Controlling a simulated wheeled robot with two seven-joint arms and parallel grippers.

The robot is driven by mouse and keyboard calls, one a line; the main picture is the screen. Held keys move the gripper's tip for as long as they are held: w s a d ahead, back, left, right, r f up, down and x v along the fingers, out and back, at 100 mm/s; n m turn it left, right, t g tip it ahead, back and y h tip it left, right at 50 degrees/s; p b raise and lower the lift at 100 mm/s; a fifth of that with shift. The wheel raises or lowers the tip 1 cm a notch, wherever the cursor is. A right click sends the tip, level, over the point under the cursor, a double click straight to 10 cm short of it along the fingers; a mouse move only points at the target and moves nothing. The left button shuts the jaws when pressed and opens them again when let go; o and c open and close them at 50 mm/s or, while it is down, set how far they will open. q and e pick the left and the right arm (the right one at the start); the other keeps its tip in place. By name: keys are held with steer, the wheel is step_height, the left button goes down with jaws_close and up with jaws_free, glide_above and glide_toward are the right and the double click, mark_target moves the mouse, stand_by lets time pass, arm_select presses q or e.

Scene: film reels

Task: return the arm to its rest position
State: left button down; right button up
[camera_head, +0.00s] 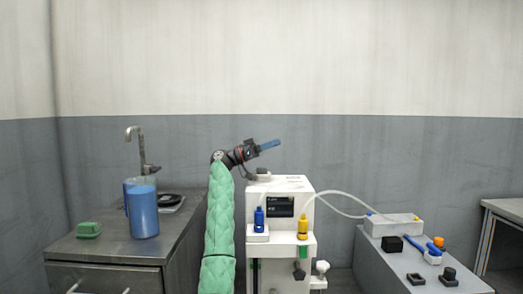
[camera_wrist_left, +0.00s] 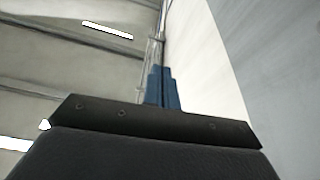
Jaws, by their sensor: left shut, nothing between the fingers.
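My left arm, in a green quilted sleeve, stands upright in the middle of the head view. Its gripper (camera_head: 270,145) is raised above the white machine (camera_head: 283,187), with its blue fingers pointing right and slightly up. The fingers are shut together and hold nothing. In the left wrist view the blue fingers (camera_wrist_left: 162,88) show close together beyond the dark gripper body, with ceiling and wall behind them. My right gripper is in neither view.
A metal counter at left holds a blue pitcher (camera_head: 143,209), a green block (camera_head: 88,229) and a tap (camera_head: 139,150). The machine carries a blue bottle (camera_head: 259,219) and a yellow bottle (camera_head: 303,227). A grey bench (camera_head: 377,264) at right holds a white box (camera_head: 393,226) and small parts.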

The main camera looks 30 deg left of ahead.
arm_select(q)
steer(key=shift+d+r, duration=0.45)
steer(key=shift+d, duration=0.3)
steer(key=shift+d+r, duration=0.45)
steer(key=shift+d, duration=0.3)
